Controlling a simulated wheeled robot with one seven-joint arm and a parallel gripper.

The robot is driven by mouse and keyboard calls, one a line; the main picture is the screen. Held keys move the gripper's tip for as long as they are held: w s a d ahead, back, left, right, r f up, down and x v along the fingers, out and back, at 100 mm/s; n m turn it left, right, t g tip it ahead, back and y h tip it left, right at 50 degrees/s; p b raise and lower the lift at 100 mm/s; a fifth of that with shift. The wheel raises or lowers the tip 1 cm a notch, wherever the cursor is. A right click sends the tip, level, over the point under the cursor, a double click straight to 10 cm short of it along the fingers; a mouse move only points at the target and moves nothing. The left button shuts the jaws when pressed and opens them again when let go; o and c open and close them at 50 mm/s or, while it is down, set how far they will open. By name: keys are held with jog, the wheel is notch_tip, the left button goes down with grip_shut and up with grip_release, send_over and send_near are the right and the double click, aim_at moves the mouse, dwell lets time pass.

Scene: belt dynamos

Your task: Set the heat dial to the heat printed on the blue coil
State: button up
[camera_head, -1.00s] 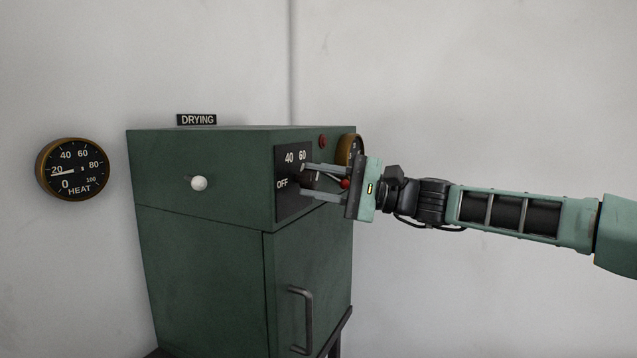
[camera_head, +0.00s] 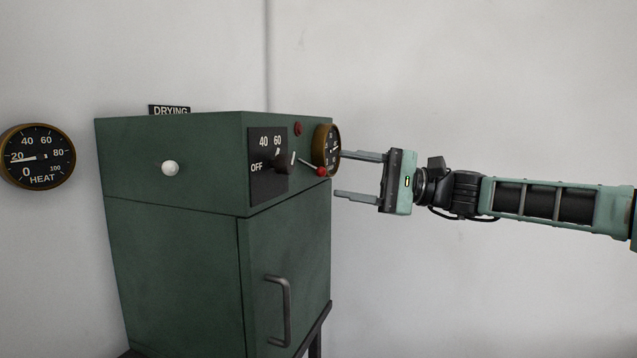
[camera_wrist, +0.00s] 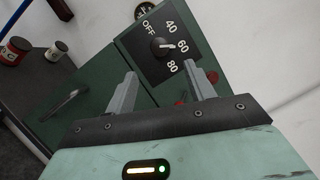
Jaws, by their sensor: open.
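The heat dial is a black knob (camera_head: 284,163) on a black plate marked OFF, 40, 60 and 80, on the front of a green drying cabinet (camera_head: 172,190). In the wrist view the knob (camera_wrist: 160,46) has its white pointer turned towards 60. My gripper (camera_head: 360,175) is open and empty, to the right of the dial and apart from it. Its two fingers (camera_wrist: 163,92) also show in the wrist view, with nothing between them. The blue coil is not in view.
A red-tipped lever (camera_head: 321,171) and a round gauge (camera_head: 327,150) sit right of the dial. A HEAT wall gauge (camera_head: 37,157) reads about 20. The cabinet door has a grey handle (camera_head: 279,310).

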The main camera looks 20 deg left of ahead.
jog(key=b+v, duration=0.1)
jog(key=v, duration=0.6)
jog(key=shift+a, duration=0.1)
jog(key=s+a+f+n+g+h, duration=0.1)
jog(key=s+a+f+h, duration=0.25)
jog(key=s, duration=0.25)
jog(key=s+a+f+n+h, duration=0.2)
jog(key=s+a+f, duration=0.15)
jog(key=s, duration=0.35)
jog(key=s+d+f+n+t+h, duration=0.1)
jog(key=s+d+f+n+h, duration=0.15)
jog(key=s+f+h, duration=0.65)
jog(key=s+d+f+n+t+h, duration=0.1)
jog(key=s+d+f, duration=0.2)
jog(key=d, duration=0.5)
jog(key=s+d+f+n+t+h, duration=0.1)
jog(key=s+d+f+t, duration=0.1)
jog(key=s+d, duration=0.4)
jog(key=s+d+f+n+t+h, duration=0.1)
jog(key=s+d+f, duration=0.3)
jog(key=d, duration=0.6)
jog(key=shift+s+f+t+h, duration=0.45)
jog(key=shift+f+t, duration=0.15)
jog(key=shift+t, duration=0.1)
